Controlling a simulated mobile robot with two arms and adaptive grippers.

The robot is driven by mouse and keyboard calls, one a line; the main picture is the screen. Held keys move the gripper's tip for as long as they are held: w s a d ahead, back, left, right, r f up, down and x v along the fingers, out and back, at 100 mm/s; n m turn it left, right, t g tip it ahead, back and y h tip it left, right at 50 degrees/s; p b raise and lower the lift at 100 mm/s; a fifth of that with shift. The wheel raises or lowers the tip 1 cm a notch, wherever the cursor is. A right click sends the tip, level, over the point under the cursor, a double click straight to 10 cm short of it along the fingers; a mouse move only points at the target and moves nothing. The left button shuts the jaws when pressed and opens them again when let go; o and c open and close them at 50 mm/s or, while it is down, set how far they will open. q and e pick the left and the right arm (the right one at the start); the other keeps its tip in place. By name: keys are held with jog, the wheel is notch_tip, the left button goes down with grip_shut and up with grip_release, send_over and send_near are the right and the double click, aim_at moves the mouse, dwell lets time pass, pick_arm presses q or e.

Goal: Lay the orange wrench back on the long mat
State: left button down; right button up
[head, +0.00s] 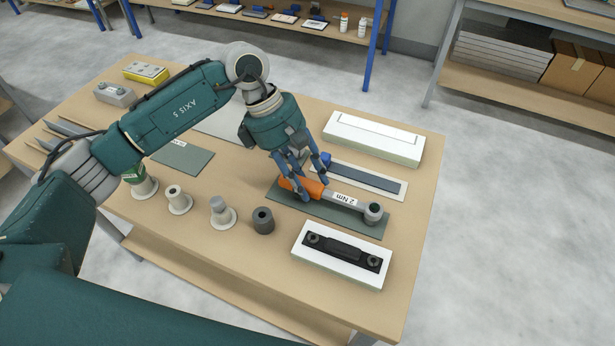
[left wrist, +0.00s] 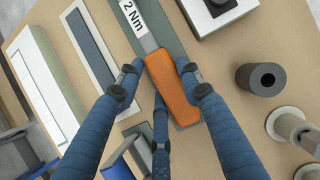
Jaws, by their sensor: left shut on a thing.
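The orange-handled wrench (head: 352,202) has a grey shaft with a white "2 Nm" label and a round head. It lines up lengthwise over the long grey-green mat (head: 322,214). I cannot tell whether it touches the mat or hangs just above it. My left gripper (head: 306,190) points down with its fingers closed around the orange handle. In the left wrist view the gripper (left wrist: 160,78) has fingers on both sides of the handle (left wrist: 172,88), and the mat (left wrist: 180,38) shows beneath and beside the wrench. My right gripper is not in view.
A white block with a black part (head: 344,258) stands in front of the mat. A pale tray with a blue-grey strip (head: 398,190) and a white box (head: 375,140) lie behind. A dark cylinder (head: 263,220) and several spools stand left. The table's right edge is near.

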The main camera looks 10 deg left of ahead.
pick_arm(q)
jog(key=shift+f+b, duration=0.35)
jog(key=shift+f, duration=0.05)
jog(key=c, duration=1.1)
grip_release()
jog(key=shift+o, duration=0.6)
jog(key=o, duration=0.9)
jog(key=shift+o, duration=0.4)
jog(key=shift+r, duration=0.1)
jog(key=shift+p+v, duration=1.35)
jog(key=shift+v, duration=3.05)
jog(key=shift+w+a, duration=0.1)
